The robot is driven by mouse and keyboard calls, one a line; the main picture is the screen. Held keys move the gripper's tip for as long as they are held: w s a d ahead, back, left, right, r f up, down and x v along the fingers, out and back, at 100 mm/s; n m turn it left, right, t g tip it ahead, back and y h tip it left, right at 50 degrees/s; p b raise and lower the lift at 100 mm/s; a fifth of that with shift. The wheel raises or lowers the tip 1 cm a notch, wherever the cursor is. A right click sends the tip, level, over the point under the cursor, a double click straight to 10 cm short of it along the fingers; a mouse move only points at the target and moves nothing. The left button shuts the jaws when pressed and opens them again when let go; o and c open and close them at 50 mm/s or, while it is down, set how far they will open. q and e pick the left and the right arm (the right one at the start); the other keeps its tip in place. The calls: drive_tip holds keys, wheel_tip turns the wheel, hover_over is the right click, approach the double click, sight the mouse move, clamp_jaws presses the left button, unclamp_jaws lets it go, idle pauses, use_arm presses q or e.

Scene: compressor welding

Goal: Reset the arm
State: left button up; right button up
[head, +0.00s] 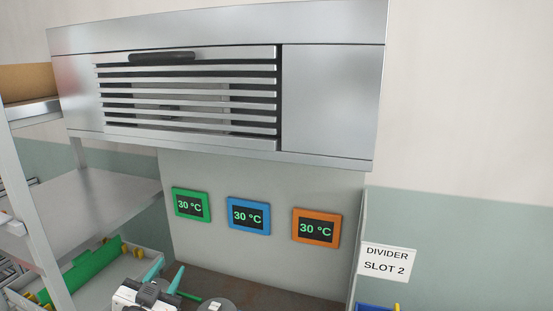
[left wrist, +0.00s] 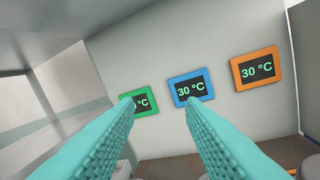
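My left gripper (head: 168,268) shows at the bottom left of the head view, its two teal fingers spread apart and pointing up toward the back panel. In the left wrist view the fingers of my left gripper (left wrist: 161,102) are also apart, with nothing between them. The fingertips overlap the lower parts of the green-framed display (left wrist: 139,103) and the blue-framed display (left wrist: 190,88) in that view; I cannot tell the distance to the panel. My right gripper is not in view.
A metal hood with slats (head: 330,100) overhangs the panel. An orange-framed display (head: 316,229) reads 30 °C, as do the others. A metal shelf (head: 95,205) stands at left, above a green-edged bin. A "DIVIDER SLOT 2" sign (head: 386,261) is at right.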

use_arm(q)
drive_tip(key=s+f+n+g+y, duration=0.25)
drive_tip(key=s+f+g, duration=0.45)
drive_tip(key=s+f, duration=0.7)
drive_tip(key=s+d+f+g, duration=0.1)
drive_tip(key=s+f+g, duration=0.35)
drive_tip(key=s, duration=0.35)
drive_tip(key=s+d+f+g, duration=0.1)
drive_tip(key=s+f+g, duration=0.2)
drive_tip(key=s+f, duration=0.4)
wheel_tip(320, 180, down, 28)
drive_tip(key=s+g+b, duration=0.2)
drive_tip(key=b, duration=0.3)
drive_tip(key=s+a+f+b, duration=0.3)
drive_tip(key=s+f, duration=1.3)
drive_tip(key=f, duration=0.4)
drive_tip(key=shift+s+f+g+b, duration=0.2)
drive_tip(key=shift+s+g+b, duration=0.15)
drive_tip(key=shift+s+b, duration=0.05)
drive_tip(key=shift+n, duration=0.25)
